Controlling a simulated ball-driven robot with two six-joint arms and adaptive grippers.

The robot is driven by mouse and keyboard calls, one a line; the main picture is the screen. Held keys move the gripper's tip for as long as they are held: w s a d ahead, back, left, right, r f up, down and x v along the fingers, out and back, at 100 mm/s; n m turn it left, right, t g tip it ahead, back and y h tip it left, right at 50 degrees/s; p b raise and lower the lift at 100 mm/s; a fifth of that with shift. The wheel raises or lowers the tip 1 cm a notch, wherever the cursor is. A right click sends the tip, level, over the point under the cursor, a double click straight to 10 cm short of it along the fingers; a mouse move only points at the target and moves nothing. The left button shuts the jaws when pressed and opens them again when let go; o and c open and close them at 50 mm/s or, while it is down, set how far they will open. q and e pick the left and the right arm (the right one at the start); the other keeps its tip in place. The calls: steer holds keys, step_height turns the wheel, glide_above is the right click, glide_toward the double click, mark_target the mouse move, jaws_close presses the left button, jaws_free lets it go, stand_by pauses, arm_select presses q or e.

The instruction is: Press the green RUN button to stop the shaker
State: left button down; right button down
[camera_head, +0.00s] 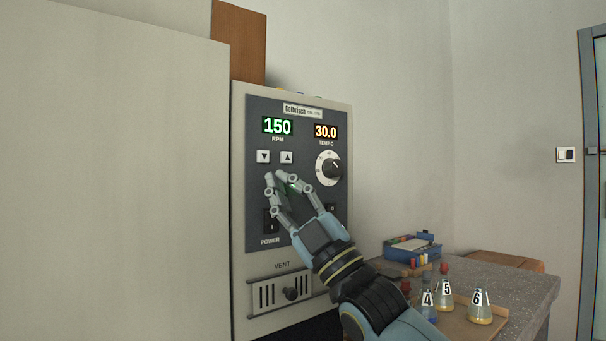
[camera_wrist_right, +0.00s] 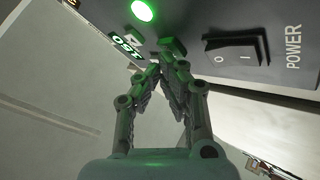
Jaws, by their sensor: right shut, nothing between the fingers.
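The shaker's control panel (camera_head: 252,190) faces me, with a green RPM display (camera_head: 277,126) reading 150. A lit green button (camera_wrist_right: 143,10) shows at the top edge of the right wrist view; in the head view only a green glow (camera_head: 293,185) shows between my right gripper's fingers. My right gripper (camera_head: 276,175) is shut and empty in front of the panel, below the two arrow buttons (camera_head: 275,157). In the wrist view its fingertips (camera_wrist_right: 166,62) are apart from the green button in the picture; whether they touch the panel I cannot tell. My left gripper is out of view.
A black POWER rocker switch (camera_wrist_right: 236,49) is close to the fingers. A temperature knob (camera_head: 332,168) is at the panel's right, a vent slider (camera_head: 290,293) below. Numbered flasks (camera_head: 445,294) stand on a tray on the bench at the right, near a blue box (camera_head: 412,249).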

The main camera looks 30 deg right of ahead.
steer(key=shift+s, duration=0.45)
steer(key=shift+p, duration=0.35)
steer(key=s+p, duration=0.3)
steer(key=s, duration=0.3)
steer(key=shift+d+p, duration=0.3)
steer(key=shift+p, duration=0.1)
